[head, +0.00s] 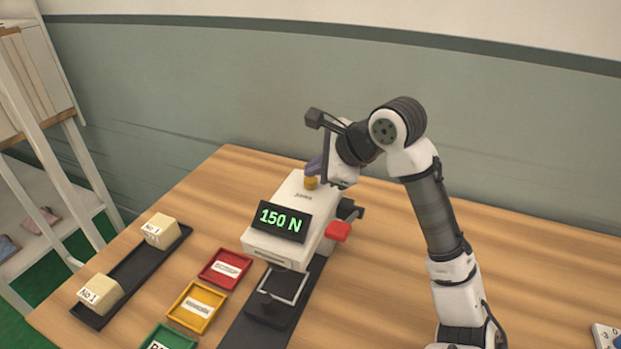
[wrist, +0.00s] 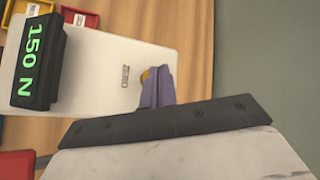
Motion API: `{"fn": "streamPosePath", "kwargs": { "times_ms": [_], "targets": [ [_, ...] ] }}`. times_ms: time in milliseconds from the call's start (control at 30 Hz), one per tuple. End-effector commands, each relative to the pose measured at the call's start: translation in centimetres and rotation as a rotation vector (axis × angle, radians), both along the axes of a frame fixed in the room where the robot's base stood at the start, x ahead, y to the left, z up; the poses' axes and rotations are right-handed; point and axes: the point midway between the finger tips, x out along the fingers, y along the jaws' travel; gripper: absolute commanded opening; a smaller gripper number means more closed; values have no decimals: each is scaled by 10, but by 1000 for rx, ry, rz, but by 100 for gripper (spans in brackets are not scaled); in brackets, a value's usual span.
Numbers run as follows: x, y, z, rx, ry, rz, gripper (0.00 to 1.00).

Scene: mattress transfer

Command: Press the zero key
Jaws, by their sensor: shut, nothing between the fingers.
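A white testing machine stands on the wooden table, and its dark display (head: 282,222) reads "150 N" in green. The display also shows in the wrist view (wrist: 38,62). A yellow key (head: 311,183) sits on the machine's top, near its far end. In the wrist view only a sliver of the yellow key (wrist: 145,76) shows beside the fingers. My gripper (head: 313,169) is shut, with its purple fingers at the yellow key. They overlap it in both views, and I cannot tell whether they press it. A small label (wrist: 125,75) is on the machine's top.
Red (head: 225,268), yellow (head: 197,306) and green (head: 168,340) trays lie left of the machine. A black tray (head: 140,265) holds two foam blocks labelled "No 1". A red handle (head: 338,231) sticks out on the machine's right. The wall is close behind the table.

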Motion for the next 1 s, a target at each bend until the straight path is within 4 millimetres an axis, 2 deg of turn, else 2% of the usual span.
{"fn": "streamPosePath", "kwargs": {
  "times_ms": [1000],
  "targets": [
    [0, 0, -12, 0, 0, 0, 0]
  ]
}}
